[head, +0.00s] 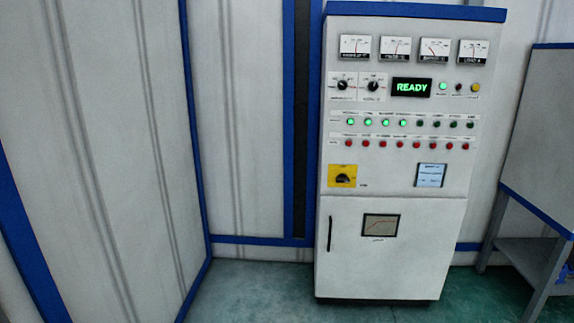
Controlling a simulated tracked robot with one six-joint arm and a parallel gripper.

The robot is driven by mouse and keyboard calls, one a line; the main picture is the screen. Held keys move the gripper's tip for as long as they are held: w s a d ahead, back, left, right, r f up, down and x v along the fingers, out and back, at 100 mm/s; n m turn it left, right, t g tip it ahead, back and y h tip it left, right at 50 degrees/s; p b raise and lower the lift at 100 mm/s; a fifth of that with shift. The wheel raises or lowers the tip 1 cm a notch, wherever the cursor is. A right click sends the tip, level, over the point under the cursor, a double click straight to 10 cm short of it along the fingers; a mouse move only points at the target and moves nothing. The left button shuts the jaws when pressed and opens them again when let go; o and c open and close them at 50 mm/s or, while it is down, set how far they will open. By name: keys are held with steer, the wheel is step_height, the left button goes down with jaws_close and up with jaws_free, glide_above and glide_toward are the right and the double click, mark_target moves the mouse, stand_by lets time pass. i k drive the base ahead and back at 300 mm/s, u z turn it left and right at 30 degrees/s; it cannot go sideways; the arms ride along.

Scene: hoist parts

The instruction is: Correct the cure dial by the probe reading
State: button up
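A white control cabinet (399,238) with a blue top stands right of centre in the head view. Two black rotary dials on it, a left one (343,86) and a right one (373,86), sit on pale plates; their labels are too small to read, so I cannot tell which is the cure dial. A display (411,88) beside them reads READY in green. Several needle gauges (355,47) line the top; their values are unreadable. A small pale-blue panel (430,175) is lower right, its text illegible. No probe is recognisable. My gripper is out of view.
A yellow plate with a black rotary switch (342,176) is on the cabinet's left. Green lamps (386,122) and red buttons (383,143) form rows. A grey bench (540,258) stands right. Blue-framed wall panels (100,150) are left. Green floor (262,288) before the cabinet is clear.

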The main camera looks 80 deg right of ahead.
mark_target(372, 85)
steer(key=z, duration=3.6)
steer(key=i, duration=0.6)
steer(key=u, duration=0.4)
